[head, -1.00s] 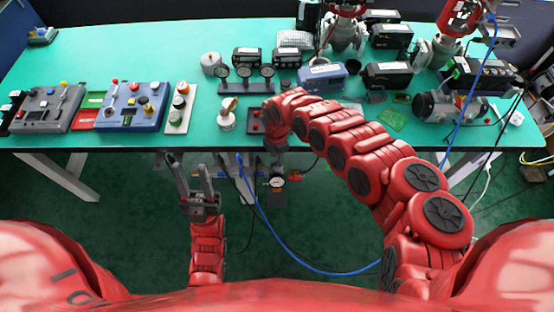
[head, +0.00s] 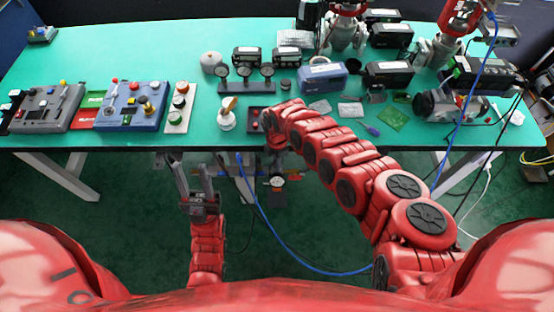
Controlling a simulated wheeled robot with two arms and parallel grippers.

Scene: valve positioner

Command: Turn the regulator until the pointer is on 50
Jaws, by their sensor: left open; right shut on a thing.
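A small round white gauge (head: 277,182) hangs in front of the table's near edge, with the regulator's fittings around it. Its pointer is too small to read. My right gripper (head: 275,151) is just above the gauge, pointing down, shut on what seems to be the regulator's knob. My wrist hides the knob and most of the fingers. My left gripper (head: 190,163) is open and empty, in front of the table's near edge and left of the gauge.
The green table (head: 120,60) carries control boxes (head: 135,104) at left, a row of three gauges (head: 245,72), a blue unit (head: 322,76) and valves (head: 342,35). A blue hose (head: 275,237) loops below the edge. Free room lies around my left gripper.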

